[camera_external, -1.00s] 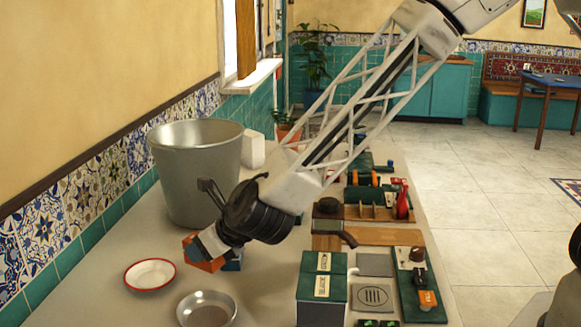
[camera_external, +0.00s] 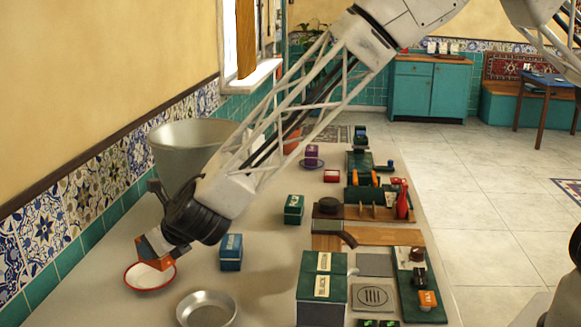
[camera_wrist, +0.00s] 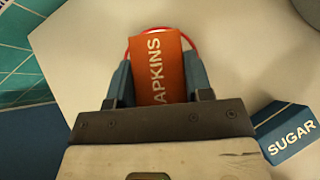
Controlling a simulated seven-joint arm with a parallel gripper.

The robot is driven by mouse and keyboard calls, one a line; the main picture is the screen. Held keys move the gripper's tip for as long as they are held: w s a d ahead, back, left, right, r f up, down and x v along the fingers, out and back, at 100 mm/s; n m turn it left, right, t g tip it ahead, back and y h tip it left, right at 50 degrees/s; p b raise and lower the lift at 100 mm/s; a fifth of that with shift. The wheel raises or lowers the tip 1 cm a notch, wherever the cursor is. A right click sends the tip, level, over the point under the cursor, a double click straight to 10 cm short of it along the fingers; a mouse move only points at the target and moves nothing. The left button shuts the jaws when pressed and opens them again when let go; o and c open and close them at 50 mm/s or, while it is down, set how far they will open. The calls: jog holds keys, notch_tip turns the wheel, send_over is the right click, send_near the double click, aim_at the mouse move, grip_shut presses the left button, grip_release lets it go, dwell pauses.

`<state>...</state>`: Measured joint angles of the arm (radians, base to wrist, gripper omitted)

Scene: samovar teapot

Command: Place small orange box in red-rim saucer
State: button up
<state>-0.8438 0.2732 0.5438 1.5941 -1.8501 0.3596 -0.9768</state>
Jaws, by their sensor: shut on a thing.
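The small orange box (camera_wrist: 157,72), lettered "NAPKINS" in part, is between the two fingers of my gripper (camera_wrist: 158,85) in the wrist view. My gripper is shut on it. In the external view the orange box (camera_external: 148,258) shows below my gripper (camera_external: 158,246), over the back part of the red-rim saucer (camera_external: 148,284). The saucer is white and lies on the counter. In the wrist view its red rim (camera_wrist: 133,36) shows behind the box, mostly hidden. I cannot tell whether the box touches the saucer.
A blue sugar box (camera_external: 231,252) stands right of the saucer; it also shows in the wrist view (camera_wrist: 288,131). A metal bowl (camera_external: 206,309) is in front. A large metal bucket (camera_external: 180,150) stands behind, near the tiled wall. Green boxes (camera_external: 322,285) stand to the right.

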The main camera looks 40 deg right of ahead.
jog(key=shift+w+a+f, duration=0.1)
jog(key=shift+w+a, duration=0.5)
jog(key=shift+w, duration=0.05)
jog(key=shift+w+a, duration=0.25)
jog(key=shift+f, duration=1.75)
jog(key=shift+f, duration=0.15)
jog(key=o, duration=1)
jog(key=v, duration=1.2)
